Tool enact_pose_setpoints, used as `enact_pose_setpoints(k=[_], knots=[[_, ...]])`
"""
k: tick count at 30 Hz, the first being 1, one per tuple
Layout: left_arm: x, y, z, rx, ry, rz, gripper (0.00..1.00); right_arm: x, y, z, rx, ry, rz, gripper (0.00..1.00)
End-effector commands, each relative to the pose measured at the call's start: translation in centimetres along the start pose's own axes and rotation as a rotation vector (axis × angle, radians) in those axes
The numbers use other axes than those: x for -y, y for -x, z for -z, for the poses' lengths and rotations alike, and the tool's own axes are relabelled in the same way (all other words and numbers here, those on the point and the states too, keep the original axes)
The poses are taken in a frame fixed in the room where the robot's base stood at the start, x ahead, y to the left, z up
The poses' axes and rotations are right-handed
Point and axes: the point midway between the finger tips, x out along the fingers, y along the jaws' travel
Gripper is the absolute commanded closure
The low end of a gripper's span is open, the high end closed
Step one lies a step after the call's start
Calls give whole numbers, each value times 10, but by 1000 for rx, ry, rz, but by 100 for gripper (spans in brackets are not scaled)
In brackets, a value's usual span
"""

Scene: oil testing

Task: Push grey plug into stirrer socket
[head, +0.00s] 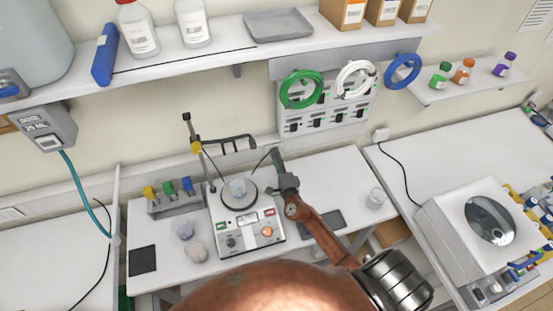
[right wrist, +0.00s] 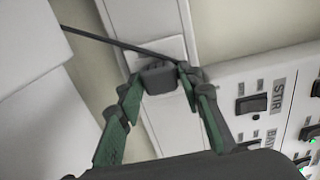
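The grey plug (right wrist: 158,78) is in the right wrist view, between my right gripper's fingertips (right wrist: 160,88). The fingers lie close against its two sides, shut on it. A dark cable runs behind it to the upper left. The plug is in front of a pale socket plate (right wrist: 158,52) on the white wall strip; how deep it sits cannot be told. The plug cannot be made out there. My left gripper is not in view.
A wall control panel (right wrist: 285,100) marked STIR is to the right of the plug; it also shows in the head view (head: 320,118). A dark stand (head: 195,147) rises left of the beaker.

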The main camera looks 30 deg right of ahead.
Motion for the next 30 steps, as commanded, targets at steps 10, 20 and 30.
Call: enact_pose_setpoints(k=[10, 20, 30], knots=[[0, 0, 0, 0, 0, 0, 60, 0, 0, 0, 0, 0, 0, 51], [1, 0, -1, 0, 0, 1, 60, -2, 23, 0, 0, -1, -2, 51], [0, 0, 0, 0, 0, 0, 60, -1, 92, 0, 0, 0, -2, 51]])
